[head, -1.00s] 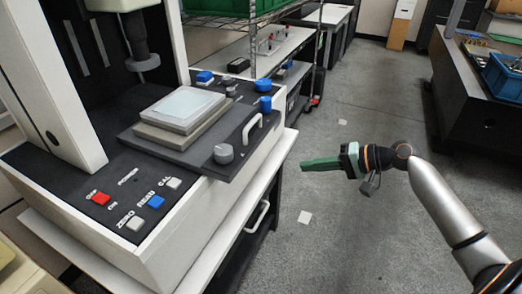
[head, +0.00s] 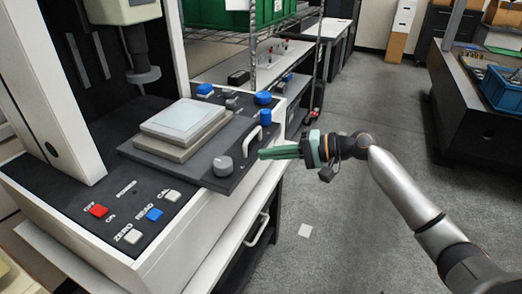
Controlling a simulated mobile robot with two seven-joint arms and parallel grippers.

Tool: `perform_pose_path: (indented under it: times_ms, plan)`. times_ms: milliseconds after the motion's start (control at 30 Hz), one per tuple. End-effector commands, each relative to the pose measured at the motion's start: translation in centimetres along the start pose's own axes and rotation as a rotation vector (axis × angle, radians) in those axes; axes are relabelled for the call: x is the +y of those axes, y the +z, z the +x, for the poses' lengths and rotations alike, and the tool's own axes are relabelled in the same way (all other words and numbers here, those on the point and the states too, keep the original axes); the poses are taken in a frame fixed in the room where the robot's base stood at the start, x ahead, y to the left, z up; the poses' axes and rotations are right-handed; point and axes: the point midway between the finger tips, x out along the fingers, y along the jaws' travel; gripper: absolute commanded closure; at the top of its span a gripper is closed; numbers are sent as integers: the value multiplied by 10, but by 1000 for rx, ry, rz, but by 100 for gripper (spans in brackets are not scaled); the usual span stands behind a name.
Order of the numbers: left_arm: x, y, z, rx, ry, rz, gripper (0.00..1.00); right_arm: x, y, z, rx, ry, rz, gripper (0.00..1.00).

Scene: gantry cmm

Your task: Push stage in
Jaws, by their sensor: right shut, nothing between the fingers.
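The stage (head: 215,172) is a dark sliding plate on the measuring machine. It carries a stacked grey block with a pale top (head: 183,120), a grey knob (head: 223,166) and a pale handle (head: 250,141) at its front edge. The stage sticks out past the machine's front edge. My right gripper (head: 262,154) is shut and empty, its green fingers pointing left at the stage's front edge beside the handle and knob. I cannot tell whether the fingertips touch the stage. My left gripper is not in view.
The machine base has red, blue and white buttons (head: 154,214) at front left and blue knobs (head: 264,98) at the right. The machine's probe head (head: 143,75) hangs above the stage's rear. A shelf with green bins (head: 212,27) stands behind.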

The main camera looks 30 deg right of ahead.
Motion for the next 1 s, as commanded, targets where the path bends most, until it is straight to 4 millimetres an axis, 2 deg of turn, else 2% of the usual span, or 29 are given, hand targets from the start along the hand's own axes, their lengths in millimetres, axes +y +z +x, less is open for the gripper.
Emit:
perform_pose_path:
  times_ms: [200,667,767,867,1000]
  plan:
    - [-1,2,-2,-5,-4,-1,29,-7,0,20,0,-1,0,100]
    - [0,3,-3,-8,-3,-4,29,-9,-1,25,0,-2,1,100]
    - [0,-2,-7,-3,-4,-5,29,-15,-4,37,1,-6,4,100]
    - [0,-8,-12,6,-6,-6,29,-24,-9,60,1,-9,5,100]
    - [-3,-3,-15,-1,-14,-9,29,-33,-16,96,1,-8,4,100]
